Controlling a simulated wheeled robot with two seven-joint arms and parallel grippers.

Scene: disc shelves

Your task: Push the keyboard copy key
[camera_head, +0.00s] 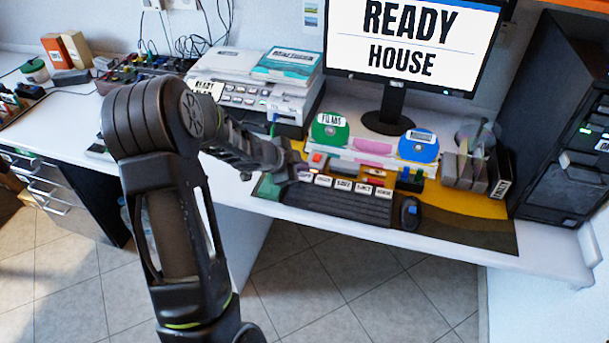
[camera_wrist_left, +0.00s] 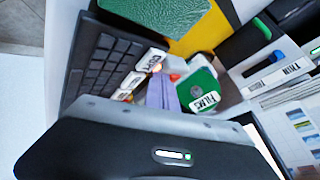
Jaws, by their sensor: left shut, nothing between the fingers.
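The black keyboard (camera_head: 337,205) lies on the desk in front of the monitor, and its keys also show in the wrist view (camera_wrist_left: 105,62). Several white labelled caps (camera_head: 343,184) line its far edge; their lettering is too small to read surely, so I cannot tell which is the copy key. In the wrist view, labelled caps (camera_wrist_left: 150,59) sit beside my fingertips. My left gripper (camera_head: 301,174) is shut and empty at the keyboard's left end, close to the caps. I cannot tell whether it touches one. My right gripper is out of view.
A green disc (camera_head: 330,131) and a blue disc (camera_head: 418,146) stand behind the keyboard. A mouse (camera_head: 410,213) lies to its right. A printer (camera_head: 252,95) stands at left and a dark tower (camera_head: 560,110) at right. The monitor (camera_head: 412,45) reads "READY HOUSE".

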